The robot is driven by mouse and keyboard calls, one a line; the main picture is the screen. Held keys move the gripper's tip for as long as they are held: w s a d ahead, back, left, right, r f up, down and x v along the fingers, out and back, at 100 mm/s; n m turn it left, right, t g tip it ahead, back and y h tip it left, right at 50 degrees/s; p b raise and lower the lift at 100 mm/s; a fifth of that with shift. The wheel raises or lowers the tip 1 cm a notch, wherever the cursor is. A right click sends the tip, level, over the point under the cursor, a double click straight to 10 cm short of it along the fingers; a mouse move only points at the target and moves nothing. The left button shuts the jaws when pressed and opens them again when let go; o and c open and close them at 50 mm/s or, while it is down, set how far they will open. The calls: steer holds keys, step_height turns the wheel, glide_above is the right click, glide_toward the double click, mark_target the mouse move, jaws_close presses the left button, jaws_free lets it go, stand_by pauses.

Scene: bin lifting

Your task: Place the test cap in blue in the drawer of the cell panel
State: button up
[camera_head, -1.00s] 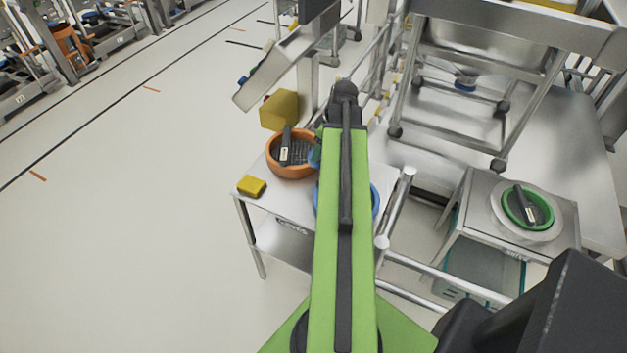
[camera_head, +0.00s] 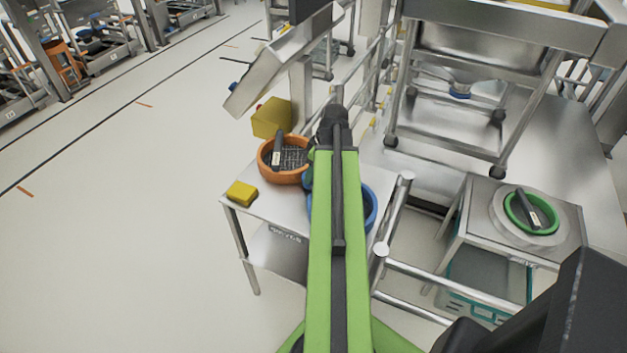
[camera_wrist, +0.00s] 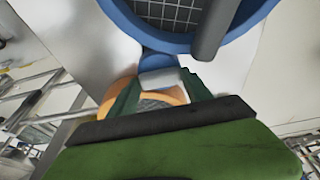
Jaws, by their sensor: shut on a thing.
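The blue test cap (camera_head: 370,207) is a round blue ring, partly hidden behind my green arm in the head view. In the wrist view the blue cap (camera_wrist: 235,35) shows large at the top, with a dark mesh inside and a dark bar across it. My gripper (camera_wrist: 160,85) has its two green fingers on either side of a blue and grey piece that appears to be the cap's tab. It is shut on it. Whether the cap touches the table cannot be told. No drawer of the cell panel can be made out for certain.
A small metal table (camera_head: 262,207) carries an orange ring (camera_head: 268,172) with a dark handle and a yellow block (camera_head: 241,193). A green ring (camera_head: 512,212) sits on a stand at right. Metal rails (camera_head: 395,205) run beside the table. The floor at left is clear.

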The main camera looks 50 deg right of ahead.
step_height(320, 180, down, 2)
steer(key=shift+f+b, duration=0.1)
steer(key=shift+b, duration=0.25)
steer(key=shift+r, duration=0.3)
steer(key=shift+f, duration=0.2)
steer(key=o, duration=1.5)
steer(key=shift+o, duration=0.2)
steer(key=shift+r, duration=0.2)
steer(key=p+v, duration=1.2)
